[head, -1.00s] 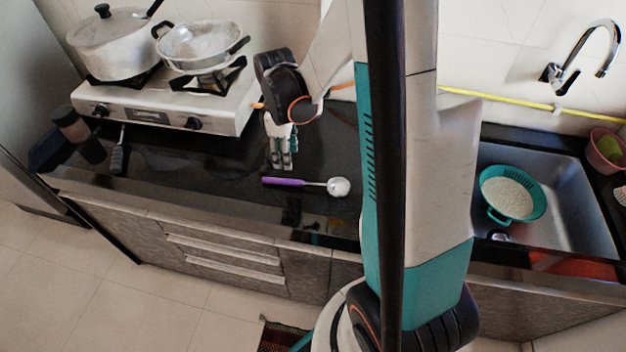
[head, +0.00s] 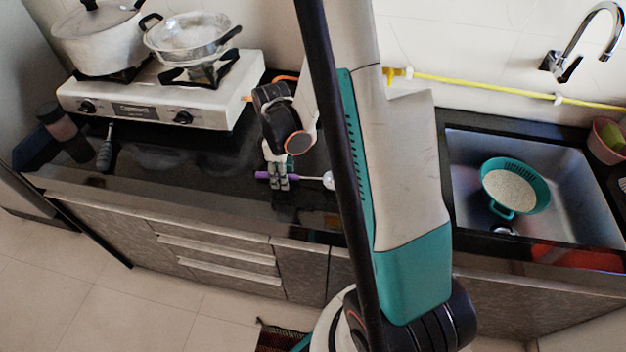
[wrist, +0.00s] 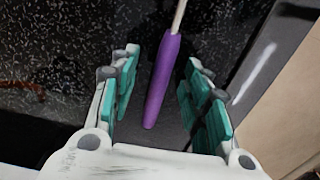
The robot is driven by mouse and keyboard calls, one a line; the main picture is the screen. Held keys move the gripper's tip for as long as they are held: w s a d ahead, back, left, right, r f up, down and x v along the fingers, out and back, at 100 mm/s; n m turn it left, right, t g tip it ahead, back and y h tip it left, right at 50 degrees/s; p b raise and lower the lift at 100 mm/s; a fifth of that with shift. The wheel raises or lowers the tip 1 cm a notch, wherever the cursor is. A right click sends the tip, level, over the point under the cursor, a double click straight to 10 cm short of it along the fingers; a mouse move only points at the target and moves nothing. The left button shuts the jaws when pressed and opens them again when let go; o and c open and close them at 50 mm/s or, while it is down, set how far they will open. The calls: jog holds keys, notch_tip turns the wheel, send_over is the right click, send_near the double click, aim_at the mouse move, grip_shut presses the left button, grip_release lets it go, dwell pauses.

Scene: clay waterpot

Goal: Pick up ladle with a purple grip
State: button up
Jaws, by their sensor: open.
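The ladle has a purple grip (head: 264,175) and a pale round bowl (head: 329,180), and lies on the black counter. My gripper (head: 279,186) is over the grip in the head view and hides part of it. In the wrist view the purple grip (wrist: 163,82) runs lengthwise between the two teal-padded fingers of my gripper (wrist: 160,97). The fingers are open, with a gap on each side of the grip. The bowl is outside the wrist view.
A white stove (head: 150,95) with a pot (head: 97,38) and a pan (head: 190,40) stands at the back left. A dark-handled utensil (head: 106,150) lies left on the counter. A sink (head: 465,165) with a teal colander (head: 540,192) is at right. The counter's front edge is close to the ladle.

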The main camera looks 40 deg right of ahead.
jog(key=shift+r, duration=0.1)
jog(key=shift+c, duration=0.5)
grip_shut()
jog(key=shift+r, duration=0.15)
notch_tip(320, 180, up, 20)
jog(key=p, duration=0.7)
